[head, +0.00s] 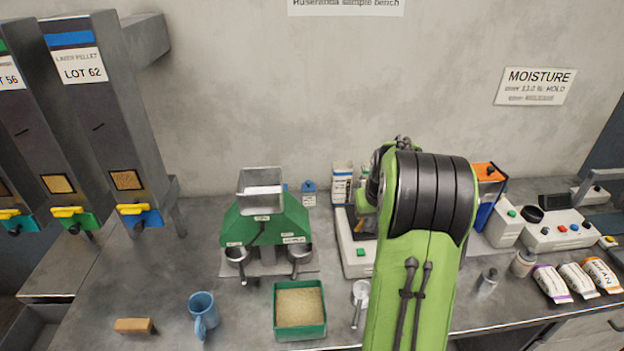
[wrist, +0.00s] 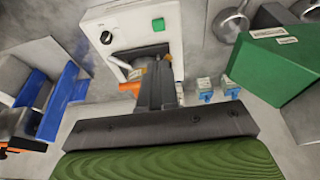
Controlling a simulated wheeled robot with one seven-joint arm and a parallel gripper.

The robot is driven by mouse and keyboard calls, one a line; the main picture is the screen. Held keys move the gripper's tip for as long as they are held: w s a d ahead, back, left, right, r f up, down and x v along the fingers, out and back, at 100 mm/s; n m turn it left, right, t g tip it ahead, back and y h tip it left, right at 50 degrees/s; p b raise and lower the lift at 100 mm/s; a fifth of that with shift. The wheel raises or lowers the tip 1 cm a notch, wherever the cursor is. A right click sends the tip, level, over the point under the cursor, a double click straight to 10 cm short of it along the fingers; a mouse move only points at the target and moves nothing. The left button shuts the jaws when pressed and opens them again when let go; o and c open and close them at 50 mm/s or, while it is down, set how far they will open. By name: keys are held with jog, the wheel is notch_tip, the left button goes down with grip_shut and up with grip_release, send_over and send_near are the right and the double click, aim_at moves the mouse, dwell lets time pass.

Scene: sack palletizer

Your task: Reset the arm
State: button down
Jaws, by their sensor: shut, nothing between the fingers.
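My arm (head: 420,230) rises green and black in front of the bench in the head view, bent at a black-banded joint. It hides much of the middle of the bench and most of its own far end. In the wrist view, my gripper (wrist: 157,84) shows as dark narrow fingers, shut, with nothing seen between them. They overlap the lower edge of a white machine (wrist: 128,28) with a green button and a black knob. I cannot tell whether they touch it.
A green divider (head: 265,222) with metal cups stands left of my arm. A green tray (head: 300,310) of grain, a blue mug (head: 203,314) and a wooden block (head: 134,325) lie near the front. Sample bags (head: 577,281) lie right. Hoppers (head: 90,110) stand left.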

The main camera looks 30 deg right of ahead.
jog(key=shift+a, duration=0.1)
jog(key=s+a+r+n+t, duration=0.1)
jog(key=s+a+r+n, duration=0.1)
jog(key=a+r, duration=0.5)
jog(key=s+a+r+n, duration=0.1)
jog(key=s+a+r, duration=0.15)
jog(key=a, duration=0.95)
jog(key=s+a+n+t+y, duration=0.1)
jog(key=s+a+n, duration=0.1)
jog(key=s+a, duration=0.9)
jog(key=s, duration=0.2)
jog(key=shift+s+r+n+y, duration=0.3)
jog(key=shift+s+n+y, duration=0.1)
dwell(1.0)
